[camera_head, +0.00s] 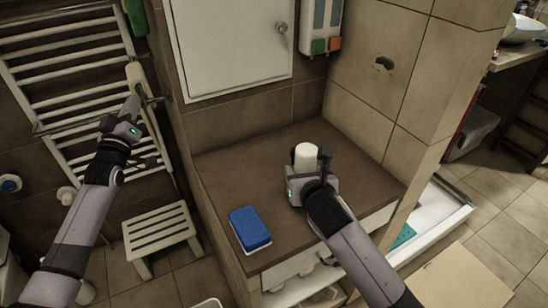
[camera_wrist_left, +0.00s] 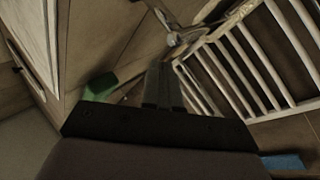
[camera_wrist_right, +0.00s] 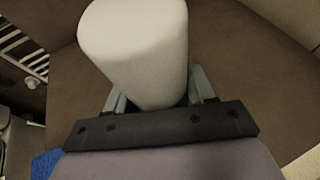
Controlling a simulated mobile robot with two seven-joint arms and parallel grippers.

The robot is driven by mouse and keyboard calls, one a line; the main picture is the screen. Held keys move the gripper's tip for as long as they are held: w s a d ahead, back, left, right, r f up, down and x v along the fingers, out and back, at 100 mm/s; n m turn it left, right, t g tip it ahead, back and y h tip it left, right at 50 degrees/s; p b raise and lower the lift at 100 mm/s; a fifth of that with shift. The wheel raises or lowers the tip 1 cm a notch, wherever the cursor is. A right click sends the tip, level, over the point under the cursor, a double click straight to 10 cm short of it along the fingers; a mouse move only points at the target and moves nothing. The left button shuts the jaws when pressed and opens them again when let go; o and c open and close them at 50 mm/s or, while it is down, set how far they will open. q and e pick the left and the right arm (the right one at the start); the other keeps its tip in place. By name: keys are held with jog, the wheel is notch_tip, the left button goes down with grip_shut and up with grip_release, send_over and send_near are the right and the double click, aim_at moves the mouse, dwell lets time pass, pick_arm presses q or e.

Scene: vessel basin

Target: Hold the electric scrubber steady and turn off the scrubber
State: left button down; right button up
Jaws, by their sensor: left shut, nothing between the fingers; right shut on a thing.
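A white, smooth, rounded cylinder (camera_head: 305,155), which looks like the electric scrubber, stands upright at the brown counter. My right gripper (camera_head: 312,174) is shut around it, and in the right wrist view the white body (camera_wrist_right: 138,45) rises between the two fingers. No switch or button shows on the visible side, and its lower part is hidden by the gripper. My left gripper (camera_head: 132,104) is shut and empty, far to the left in front of the towel rack. In the left wrist view its fingers (camera_wrist_left: 163,85) are together with nothing between them.
A blue sponge-like block (camera_head: 250,228) lies on the brown counter (camera_head: 232,170), left of my right gripper. A white towel rack (camera_head: 70,70) and a slatted stool (camera_head: 158,232) are at the left. A white cabinet door (camera_head: 232,45) is above the counter.

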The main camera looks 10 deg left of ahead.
pick_arm(q)
jog(key=s+d+f+n+g+h, duration=0.35)
jog(key=d+f+g+h, duration=0.25)
jog(key=d+f, duration=0.45)
jog(key=s+d+r+m+g+h, duration=0.1)
jog(key=s+d+r+g+h, duration=0.2)
jog(key=s+d+h, duration=0.6)
jog(key=d+g+h, duration=0.1)
jog(key=d+h, duration=0.1)
jog(key=d, duration=0.1)
jog(key=shift+s+d+r+m+h, duration=0.2)
jog(key=shift+d+m+h, duration=0.1)
jog(key=shift+d+m, duration=0.1)
send_near(292, 151)
jog(key=shift+w+a+f+x, duration=0.1)
jog(key=shift+w+f+x, duration=0.05)
jog(key=shift+x, duration=0.85)
jog(key=shift+w+a+f+x, duration=0.1)
jog(key=shift+x, duration=0.95)
jog(key=shift+w+a+f+x, duration=0.1)
jog(key=shift+w+f+x, duration=0.05)
jog(key=shift+x, duration=0.85)
